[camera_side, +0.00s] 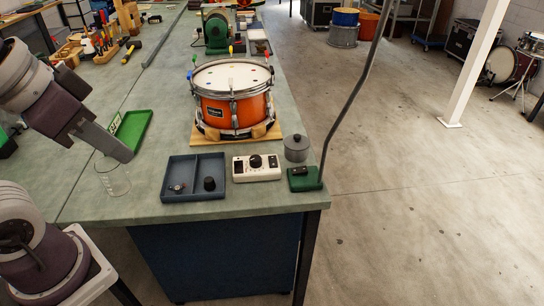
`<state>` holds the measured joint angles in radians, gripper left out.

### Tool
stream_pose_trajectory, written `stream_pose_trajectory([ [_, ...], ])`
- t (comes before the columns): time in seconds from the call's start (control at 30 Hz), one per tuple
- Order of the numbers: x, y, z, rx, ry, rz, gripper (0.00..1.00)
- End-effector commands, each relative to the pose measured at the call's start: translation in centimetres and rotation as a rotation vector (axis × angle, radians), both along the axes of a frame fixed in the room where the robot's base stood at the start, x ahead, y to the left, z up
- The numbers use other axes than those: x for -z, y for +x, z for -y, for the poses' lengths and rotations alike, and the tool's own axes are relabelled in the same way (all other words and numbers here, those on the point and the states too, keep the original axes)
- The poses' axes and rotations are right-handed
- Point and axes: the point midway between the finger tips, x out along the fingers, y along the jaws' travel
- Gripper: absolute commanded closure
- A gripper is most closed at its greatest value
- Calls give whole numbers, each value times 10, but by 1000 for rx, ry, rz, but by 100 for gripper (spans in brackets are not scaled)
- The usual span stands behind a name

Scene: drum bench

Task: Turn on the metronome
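A small white box (245,175) with a large dark knob (256,161) sits near the front edge of the bench, below the drum. It looks like the metronome, though I cannot be sure. A small dark part shows at its right end; I cannot read any marking or tell whether it is on. My gripper (120,150) hangs over the left part of the bench, well to the left of the white box and touching nothing I can make out. Its fingers are too unclear to tell open from shut.
A blue-grey divided tray (194,157) holding small parts stands left of the white box. An orange drum (234,108) stands behind.

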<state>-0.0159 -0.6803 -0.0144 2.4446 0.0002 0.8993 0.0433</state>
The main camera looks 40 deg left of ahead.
Motion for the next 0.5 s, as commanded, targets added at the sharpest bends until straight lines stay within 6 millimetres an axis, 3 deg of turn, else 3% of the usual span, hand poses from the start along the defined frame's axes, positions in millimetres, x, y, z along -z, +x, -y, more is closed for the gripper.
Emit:
stream_pose_trajectory([
  [0.13,-18,68,-1,126,83,-64,100],
  [0.27,-16,146,-3,288,138,-122,100],
  [0.37,1,206,-7,409,152,-158,100],
  [0.5,42,281,-17,564,138,-183,100],
])
